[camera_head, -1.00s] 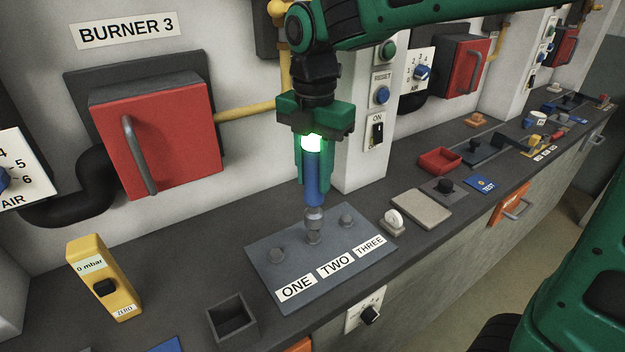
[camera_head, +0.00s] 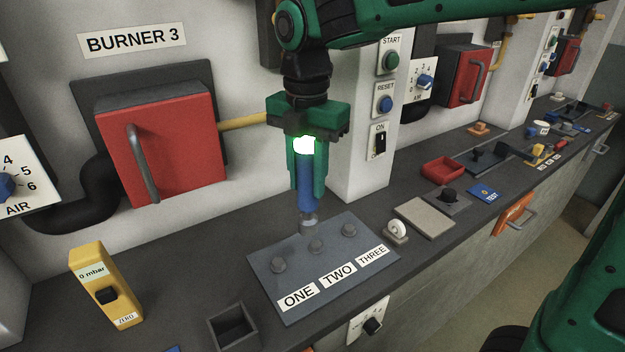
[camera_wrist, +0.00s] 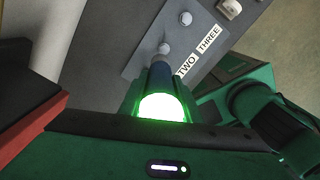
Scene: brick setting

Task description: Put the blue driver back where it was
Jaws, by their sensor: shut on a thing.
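My gripper (camera_head: 306,180) is shut on the blue driver (camera_head: 307,192) and holds it upright, grey socket end down.
A yellow meter (camera_head: 106,285) stands at the left and an open dark box (camera_head: 234,328) at the front edge. Right of the plate are a small white wheel (camera_head: 397,229), a beige pad (camera_head: 426,217) and a red tray (camera_head: 441,169). A white pillar (camera_head: 358,165) rises behind.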

